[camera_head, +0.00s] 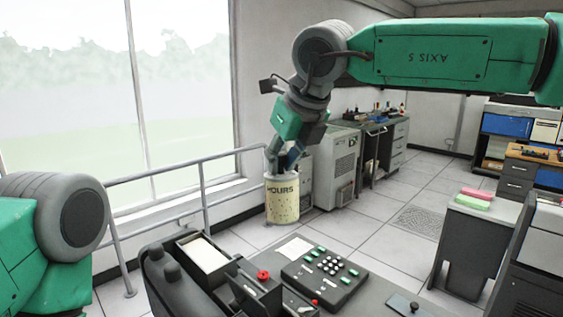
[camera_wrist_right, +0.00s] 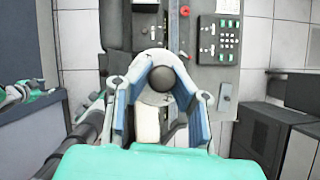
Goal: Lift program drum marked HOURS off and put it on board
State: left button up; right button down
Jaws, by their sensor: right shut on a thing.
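The cream program drum (camera_head: 283,205) marked HOURS, with dark specks on its side, hangs upright in the head view, just beyond the far edge of the console. My right gripper (camera_head: 277,166) is above it, shut on its top. In the right wrist view the fingers (camera_wrist_right: 160,88) close around a dark round knob (camera_wrist_right: 159,77) on the drum's top; most of the drum is hidden there. No board is clearly identifiable. The dark console (camera_head: 375,295) carries a button panel (camera_head: 325,272).
A cream-filled tray (camera_head: 205,254) and a red knob (camera_head: 263,274) are on the console's left. A metal railing (camera_head: 203,195) runs by the window. A grey cabinet (camera_head: 335,165) stands behind the drum. Tiled floor (camera_head: 375,220) is open to the right.

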jog(key=shift+r+p, duration=1.45)
jog(key=shift+r, duration=0.15)
jog(key=shift+r+p, duration=0.35)
jog(key=shift+r, duration=1)
jog(key=shift+f, duration=0.15)
